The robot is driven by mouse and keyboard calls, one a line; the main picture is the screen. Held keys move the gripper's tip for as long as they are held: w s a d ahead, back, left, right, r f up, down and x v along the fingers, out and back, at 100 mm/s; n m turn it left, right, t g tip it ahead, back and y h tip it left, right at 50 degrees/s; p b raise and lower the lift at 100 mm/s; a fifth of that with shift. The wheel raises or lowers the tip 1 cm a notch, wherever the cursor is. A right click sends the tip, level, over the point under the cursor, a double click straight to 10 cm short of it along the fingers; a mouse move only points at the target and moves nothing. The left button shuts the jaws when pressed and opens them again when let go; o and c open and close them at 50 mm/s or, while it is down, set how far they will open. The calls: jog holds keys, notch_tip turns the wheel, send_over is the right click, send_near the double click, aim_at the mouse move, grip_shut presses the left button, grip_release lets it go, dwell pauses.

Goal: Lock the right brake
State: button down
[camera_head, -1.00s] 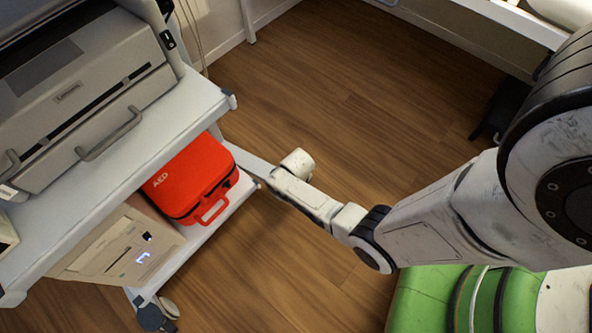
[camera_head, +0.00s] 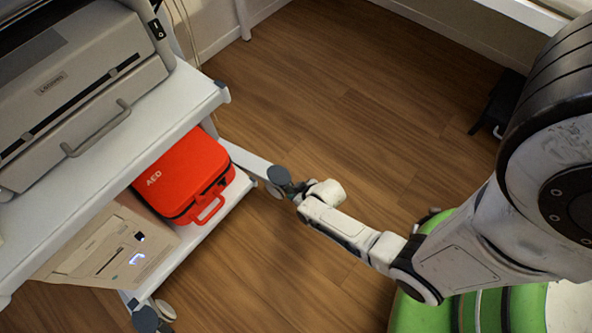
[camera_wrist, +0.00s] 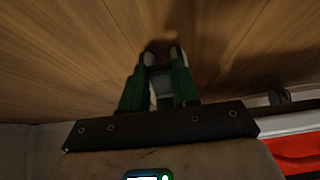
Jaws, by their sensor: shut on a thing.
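The cart's right caster (camera_head: 278,175) is at the right end of the cart's lower frame, a grey rounded piece just above the floor. My gripper (camera_head: 291,188) is at its right side, touching or very close to it. In the wrist view my gripper (camera_wrist: 163,72) has its green fingers around a grey piece (camera_wrist: 160,88), which looks like the right brake lever. The jaws are shut on it. The exact brake angle cannot be made out. A second caster (camera_head: 145,320) shows at the cart's near corner.
The white cart (camera_head: 170,115) carries a printer (camera_head: 75,85) above, and a red AED case (camera_head: 185,178) and a beige box (camera_head: 105,245) below. Open wooden floor (camera_head: 350,110) lies to the right. A dark object (camera_head: 500,100) stands near the back right.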

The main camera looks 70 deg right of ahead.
jog(key=shift+f, duration=0.1)
dwell(0.3)
jog(key=c, duration=0.8)
grip_release()
jog(key=shift+c, duration=0.2)
jog(key=p+v, duration=0.6)
jog(key=v, duration=0.5)
jog(key=shift+f, duration=0.1)
jog(key=w+a+r+n+g+y, duration=0.15)
jog(key=w+a+r, duration=0.25)
jog(key=r, duration=0.6)
jog(key=s+a+r+g+p, duration=0.2)
jog(key=r+p, duration=1.4)
jog(key=r, duration=0.8)
jog(key=s+a+r+n+g+p, duration=0.1)
jog(key=s+r+g+p, duration=0.1)
jog(key=r+p, duration=1.5)
notch_tip(320, 180, up, 7)
jog(key=shift+s+a, duration=0.4)
